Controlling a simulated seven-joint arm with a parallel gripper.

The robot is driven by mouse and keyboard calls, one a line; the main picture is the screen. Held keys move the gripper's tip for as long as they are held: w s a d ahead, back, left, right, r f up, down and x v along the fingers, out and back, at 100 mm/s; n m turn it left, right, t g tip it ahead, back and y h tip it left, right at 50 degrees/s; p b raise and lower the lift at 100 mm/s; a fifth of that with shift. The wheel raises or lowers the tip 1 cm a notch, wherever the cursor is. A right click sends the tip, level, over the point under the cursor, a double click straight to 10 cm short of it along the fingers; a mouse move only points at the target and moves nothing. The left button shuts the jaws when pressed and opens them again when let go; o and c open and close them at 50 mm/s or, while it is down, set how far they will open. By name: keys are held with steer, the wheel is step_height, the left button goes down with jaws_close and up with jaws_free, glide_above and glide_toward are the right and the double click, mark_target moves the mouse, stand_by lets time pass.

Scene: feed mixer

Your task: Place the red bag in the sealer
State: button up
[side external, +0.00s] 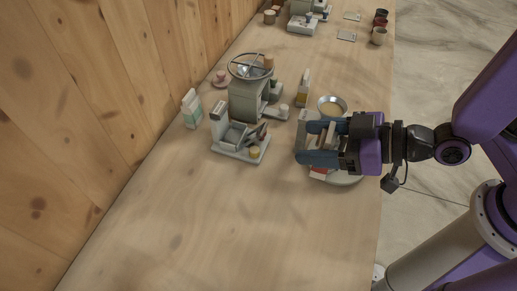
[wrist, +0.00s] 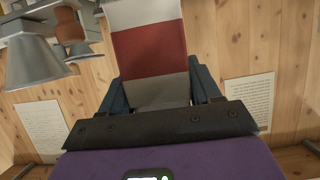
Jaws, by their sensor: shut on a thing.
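My gripper (side external: 308,143) is at the right side of the bench, pointing left, with its blue fingers shut on the red bag. In the wrist view the red bag (wrist: 150,50) is pale at the top, red in the middle and grey below, and sits between the fingers (wrist: 158,88). In the side view a red and white piece (side external: 318,173) shows just under the fingers; I cannot tell if it is the same bag. A low grey machine (side external: 240,140), possibly the sealer, stands to the left of my gripper, apart from it.
A grey machine with a handwheel (side external: 250,66) stands behind the low machine. A metal bowl (side external: 332,105) is just behind my gripper. A carton (side external: 191,108) stands near the wooden wall. A pale round plate (side external: 347,180) lies under my gripper. The front of the bench is clear.

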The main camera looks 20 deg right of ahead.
steer(key=shift+w+a+f, duration=1.4)
steer(key=shift+a+f, duration=0.2)
steer(key=shift+f, duration=0.45)
steer(key=shift+w+a+f, duration=1.45)
steer(key=shift+a+f, duration=0.15)
steer(key=shift+f, duration=0.5)
steer(key=shift+w+a+f, duration=1.4)
steer(key=shift+a+f, duration=0.2)
steer(key=shift+f, duration=0.45)
steer(key=shift+f, duration=0.15)
steer(key=o, duration=1.1)
steer(key=v, duration=1.2)
